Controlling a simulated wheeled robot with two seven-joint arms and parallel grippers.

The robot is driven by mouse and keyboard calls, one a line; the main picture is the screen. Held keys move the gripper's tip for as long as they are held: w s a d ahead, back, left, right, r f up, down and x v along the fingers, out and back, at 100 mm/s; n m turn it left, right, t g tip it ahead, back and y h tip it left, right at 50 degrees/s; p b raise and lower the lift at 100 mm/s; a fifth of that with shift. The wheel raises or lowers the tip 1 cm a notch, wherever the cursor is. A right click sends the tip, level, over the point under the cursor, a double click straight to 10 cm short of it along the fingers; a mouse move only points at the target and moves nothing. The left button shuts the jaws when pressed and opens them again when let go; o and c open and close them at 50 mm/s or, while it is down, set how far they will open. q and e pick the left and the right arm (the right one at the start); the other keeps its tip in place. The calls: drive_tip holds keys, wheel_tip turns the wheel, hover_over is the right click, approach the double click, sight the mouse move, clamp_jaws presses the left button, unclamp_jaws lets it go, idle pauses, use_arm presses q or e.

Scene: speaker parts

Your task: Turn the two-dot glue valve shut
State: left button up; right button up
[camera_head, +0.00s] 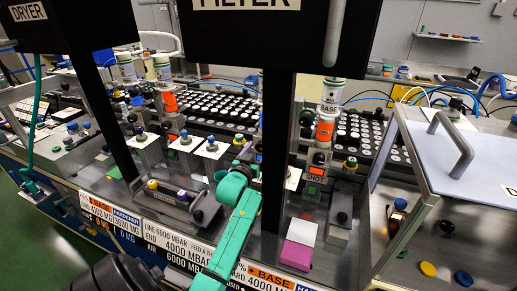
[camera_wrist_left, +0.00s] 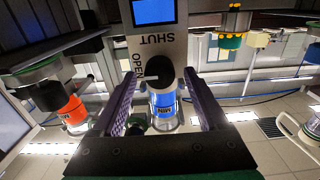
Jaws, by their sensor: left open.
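In the left wrist view a valve has a black round knob (camera_wrist_left: 160,76) with a white pointer line, beside a plate (camera_wrist_left: 151,42) marked SHUT and OPEN. The pointer lies toward the OPEN side. A blue-labelled bottle (camera_wrist_left: 164,104) sits behind the knob. My left gripper (camera_wrist_left: 160,73) is open, one finger on each side of the knob, with a visible gap. I cannot make out dots on this valve. In the head view my teal left gripper (camera_head: 243,168) reaches up at the centre; the knob cannot be picked out there. My right gripper is not in view.
A black box (camera_head: 270,40) and its post block the middle of the head view. Racks of white-topped parts (camera_head: 222,108) stand behind. A clear case with a grey handle (camera_head: 450,145) is at the right.

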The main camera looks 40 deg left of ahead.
use_arm(q)
drive_tip(key=shift+s, duration=0.1)
drive_tip(key=shift+c, duration=0.3)
clamp_jaws()
drive_tip(key=shift+m, duration=0.3)
drive_tip(key=m, duration=0.7)
drive_tip(key=shift+d+f+m+b, duration=0.15)
drive_tip(key=shift+m+b, duration=0.15)
drive_tip(key=shift+m, duration=0.1)
drive_tip(key=m+b, duration=0.1)
drive_tip(key=m, duration=0.8)
drive_tip(key=shift+f, duration=0.1)
drive_tip(key=shift+m+b, duration=0.3)
drive_tip(key=shift+m, duration=0.1)
